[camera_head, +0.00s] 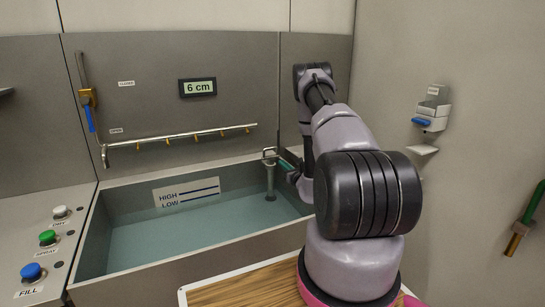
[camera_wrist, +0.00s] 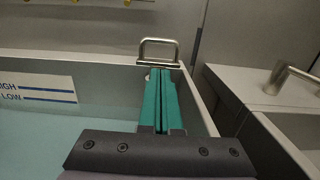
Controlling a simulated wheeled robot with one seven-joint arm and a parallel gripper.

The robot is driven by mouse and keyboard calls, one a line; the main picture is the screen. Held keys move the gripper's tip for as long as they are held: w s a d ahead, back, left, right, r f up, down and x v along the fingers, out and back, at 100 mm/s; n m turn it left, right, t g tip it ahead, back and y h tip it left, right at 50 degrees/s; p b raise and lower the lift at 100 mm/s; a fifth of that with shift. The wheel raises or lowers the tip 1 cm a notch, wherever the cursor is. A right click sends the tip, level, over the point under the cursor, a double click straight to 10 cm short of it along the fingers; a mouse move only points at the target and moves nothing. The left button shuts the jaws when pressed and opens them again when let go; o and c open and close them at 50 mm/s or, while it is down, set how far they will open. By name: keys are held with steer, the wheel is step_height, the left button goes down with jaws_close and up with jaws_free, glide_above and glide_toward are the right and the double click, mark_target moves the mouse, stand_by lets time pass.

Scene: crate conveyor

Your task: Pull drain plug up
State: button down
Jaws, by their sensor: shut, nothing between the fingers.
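The drain plug (camera_head: 270,180) is a grey upright rod standing in the water at the basin's right end, with a metal loop handle (camera_head: 269,153) on top, level with the rim. In the wrist view the loop handle (camera_wrist: 158,43) stands just beyond my fingertips. My gripper (camera_head: 283,163) has teal fingers, lying side by side and shut on nothing. They point at the handle from the right in the head view; in the wrist view my gripper (camera_wrist: 161,72) reaches the handle's base. Whether they touch it I cannot tell. The plug's foot is under water.
The basin (camera_head: 170,259) holds water around the LOW and HIGH marks (camera_head: 186,192); a display (camera_head: 198,87) reads 6 cm. A spray pipe (camera_head: 185,136) runs along the back wall. Buttons (camera_head: 47,237) sit at left. A wooden board (camera_head: 245,287) lies in front; a faucet (camera_wrist: 290,76) stands right.

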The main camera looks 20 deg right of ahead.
steer(key=w, duration=1)
steer(key=shift+a+r, duration=0.15)
steer(key=shift+r, duration=0.1)
steer(key=shift+r, duration=2.35)
